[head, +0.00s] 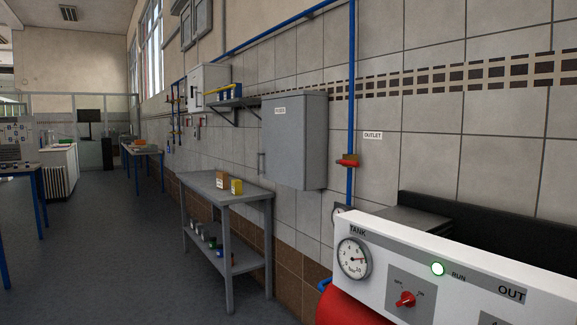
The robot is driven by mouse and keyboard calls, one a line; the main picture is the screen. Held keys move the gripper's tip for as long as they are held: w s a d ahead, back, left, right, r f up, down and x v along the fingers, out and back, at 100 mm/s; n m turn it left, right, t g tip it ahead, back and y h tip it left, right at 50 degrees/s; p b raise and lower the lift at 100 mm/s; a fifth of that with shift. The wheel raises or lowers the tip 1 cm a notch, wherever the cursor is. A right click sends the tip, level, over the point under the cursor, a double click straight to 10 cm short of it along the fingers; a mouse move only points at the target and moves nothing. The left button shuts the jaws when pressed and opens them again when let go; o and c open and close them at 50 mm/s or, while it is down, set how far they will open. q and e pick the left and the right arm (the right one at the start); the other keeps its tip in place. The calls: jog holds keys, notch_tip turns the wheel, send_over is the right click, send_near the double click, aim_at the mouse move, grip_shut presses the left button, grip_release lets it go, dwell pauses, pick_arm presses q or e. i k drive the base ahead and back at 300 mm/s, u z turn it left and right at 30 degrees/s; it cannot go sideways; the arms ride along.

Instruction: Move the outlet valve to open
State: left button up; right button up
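The outlet valve (348,161) sits on a vertical blue pipe (351,80) on the tiled wall, right of centre in the head view. It has a brass-coloured body and a red handle. The handle lies roughly level, across the pipe. A white label (373,135) reading OUTLET is on the wall just right of and above the valve. Neither of my grippers shows in the head view.
A white control panel (470,265) with a gauge (354,259), a lit green lamp (438,268) and a red knob (405,299) fills the lower right, above a red tank (345,306). A grey cabinet (293,142) hangs left of the pipe, above a grey workbench (205,184). The floor at left is open.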

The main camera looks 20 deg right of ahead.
aim_at(344, 161)
jog(key=u, duration=0.3)
jog(key=i, duration=0.85)
jog(key=z, duration=0.8)
jog(key=i, duration=0.9)
jog(key=z, duration=0.85)
